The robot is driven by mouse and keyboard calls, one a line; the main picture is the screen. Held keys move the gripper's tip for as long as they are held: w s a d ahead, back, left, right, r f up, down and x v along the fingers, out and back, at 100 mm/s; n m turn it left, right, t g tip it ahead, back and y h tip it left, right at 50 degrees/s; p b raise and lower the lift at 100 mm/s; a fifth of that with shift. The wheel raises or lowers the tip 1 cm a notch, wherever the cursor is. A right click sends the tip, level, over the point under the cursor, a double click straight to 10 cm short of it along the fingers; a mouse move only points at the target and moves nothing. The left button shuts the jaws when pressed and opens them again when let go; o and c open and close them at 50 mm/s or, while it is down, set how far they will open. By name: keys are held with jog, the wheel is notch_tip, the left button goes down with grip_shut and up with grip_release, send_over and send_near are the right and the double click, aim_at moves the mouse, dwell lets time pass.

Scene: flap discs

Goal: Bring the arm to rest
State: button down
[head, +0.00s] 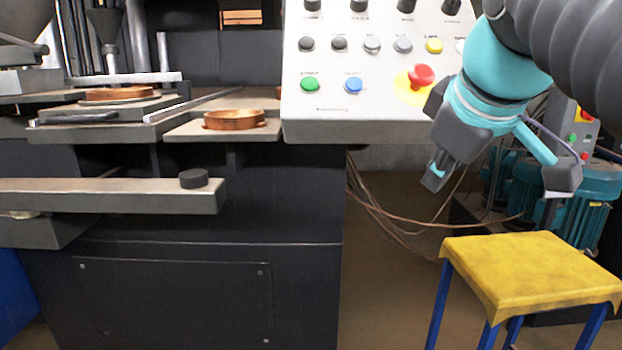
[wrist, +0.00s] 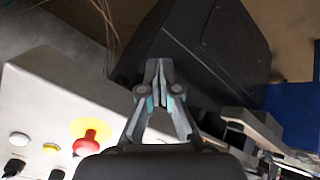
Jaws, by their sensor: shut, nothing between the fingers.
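My gripper (head: 434,178) hangs at the right in the head view, in front of the lower right edge of the control panel and above open floor. In the wrist view my gripper (wrist: 159,68) has its fingertips together with nothing between them. The teal and grey arm comes down from the upper right corner and is bent at the wrist. No object is held.
The control panel (head: 372,124) with buttons and a red emergency stop (head: 420,76) is close beside my gripper. A yellow-topped stool (head: 530,265) stands below right. A dark machine (head: 190,240) with copper-coloured rings fills the left. Cables (head: 385,215) hang behind.

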jog(key=s+f+m+g, duration=0.1)
jog(key=s+f+m, duration=0.3)
jog(key=f, duration=1.1)
jog(key=s+f+m+g, duration=0.1)
jog(key=s+f+m, duration=0.3)
jog(key=f, duration=1)
jog(key=shift+s+f, duration=0.35)
jog(key=shift+f, duration=0.05)
dwell(0.6)
